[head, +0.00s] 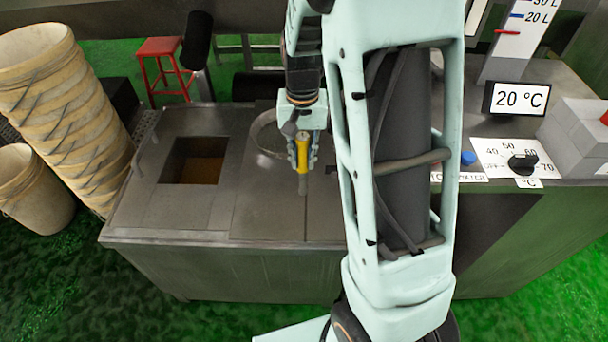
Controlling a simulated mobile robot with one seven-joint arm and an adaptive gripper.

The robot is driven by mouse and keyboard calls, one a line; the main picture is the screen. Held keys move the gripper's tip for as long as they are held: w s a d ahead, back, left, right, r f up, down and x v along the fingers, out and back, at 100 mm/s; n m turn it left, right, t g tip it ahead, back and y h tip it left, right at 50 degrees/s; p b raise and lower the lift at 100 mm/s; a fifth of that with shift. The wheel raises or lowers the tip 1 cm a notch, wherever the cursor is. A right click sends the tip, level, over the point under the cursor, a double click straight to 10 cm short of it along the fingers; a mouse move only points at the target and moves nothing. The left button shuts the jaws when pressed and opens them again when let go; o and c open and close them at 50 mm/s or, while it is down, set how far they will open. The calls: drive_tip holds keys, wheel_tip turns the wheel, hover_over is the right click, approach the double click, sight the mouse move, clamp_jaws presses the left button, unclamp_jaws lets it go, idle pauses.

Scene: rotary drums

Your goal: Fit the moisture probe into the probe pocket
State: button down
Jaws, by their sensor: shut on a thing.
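My gripper (302,164) is shut on the moisture probe (302,150), which has a yellow body and appears to have a grey rod below it. The probe hangs upright, pointing down, over the right part of the grey metal counter. The rod's tip is hard to tell from the counter, so I cannot tell whether it touches. I cannot make out the probe pocket for certain; my arm covers much of the counter to the right.
A square opening (196,160) with brown contents lies left of my gripper. A round metal rim (262,140) is just behind it. Stacked buckets (62,100) stand at the left. A dial panel (505,158) and a 20 °C display (518,98) are at the right.

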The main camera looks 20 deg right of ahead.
drive_tip(key=shift+s+f, duration=0.25)
drive_tip(key=shift+s+f+b, duration=0.15)
drive_tip(key=shift+s+f, duration=0.05)
drive_tip(key=shift+f, duration=0.85)
drive_tip(key=shift+s+f+b, duration=0.15)
drive_tip(key=shift+s+f, duration=0.05)
drive_tip(key=shift+f, duration=0.9)
drive_tip(key=shift+f, duration=0.15)
drive_tip(key=c, duration=1.8)
unclamp_jaws()
drive_tip(key=shift+o, duration=0.2)
